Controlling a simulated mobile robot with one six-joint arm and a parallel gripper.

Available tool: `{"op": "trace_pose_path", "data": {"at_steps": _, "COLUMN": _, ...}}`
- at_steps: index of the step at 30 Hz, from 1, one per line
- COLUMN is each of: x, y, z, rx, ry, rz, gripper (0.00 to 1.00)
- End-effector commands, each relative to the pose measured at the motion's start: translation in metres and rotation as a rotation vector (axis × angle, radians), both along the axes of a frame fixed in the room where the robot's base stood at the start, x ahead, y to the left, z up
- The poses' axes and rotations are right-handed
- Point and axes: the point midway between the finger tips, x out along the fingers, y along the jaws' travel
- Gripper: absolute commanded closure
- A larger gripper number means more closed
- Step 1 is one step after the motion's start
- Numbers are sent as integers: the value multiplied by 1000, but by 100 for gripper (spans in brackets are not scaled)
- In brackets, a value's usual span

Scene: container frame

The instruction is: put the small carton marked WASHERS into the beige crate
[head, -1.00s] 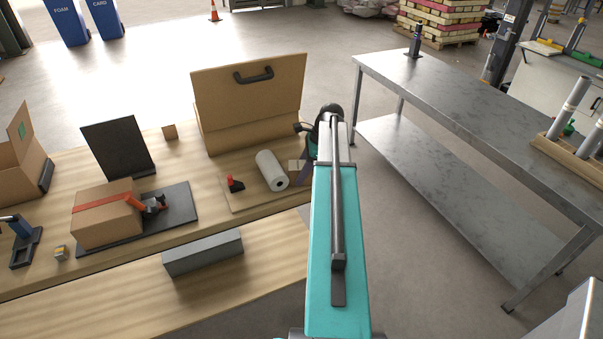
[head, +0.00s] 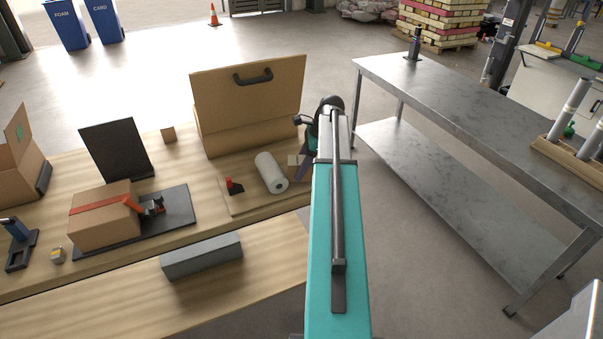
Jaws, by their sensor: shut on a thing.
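My gripper (head: 304,163) is mostly hidden behind my own teal arm and shows only in part, above the right end of the wooden bench. It is shut on a small pale thing (head: 293,160), of which only a little shows. No print can be read on it, so I cannot tell if it is the WASHERS carton. A small plain brown block (head: 168,133) stands at the back of the bench, with no readable marking. I cannot make out a beige crate in this view.
A paper roll (head: 271,173) and a red-and-black item (head: 234,186) lie on a board near my gripper. A tall cardboard panel with a handle (head: 249,95) stands behind. A taped carton (head: 103,217) and a grey block (head: 202,257) are left.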

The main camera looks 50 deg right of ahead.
Motion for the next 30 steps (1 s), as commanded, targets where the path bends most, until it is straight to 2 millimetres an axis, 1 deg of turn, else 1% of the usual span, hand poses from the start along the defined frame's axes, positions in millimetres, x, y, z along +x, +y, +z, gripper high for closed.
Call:
{"op": "trace_pose_path", "data": {"at_steps": 1, "x": 0, "y": 0, "z": 4, "rx": -1, "ry": -2, "rz": 0, "gripper": 92}}
{"op": "trace_pose_path", "data": {"at_steps": 8, "x": -30, "y": 6, "z": 5, "rx": 0, "ry": 0, "rz": -2, "gripper": 92}}
{"op": "trace_pose_path", "data": {"at_steps": 24, "x": -126, "y": 20, "z": 14, "rx": 0, "ry": 0, "rz": -2, "gripper": 92}}
{"op": "trace_pose_path", "data": {"at_steps": 30, "x": -149, "y": 23, "z": 17, "rx": 0, "ry": 0, "rz": -1, "gripper": 92}}
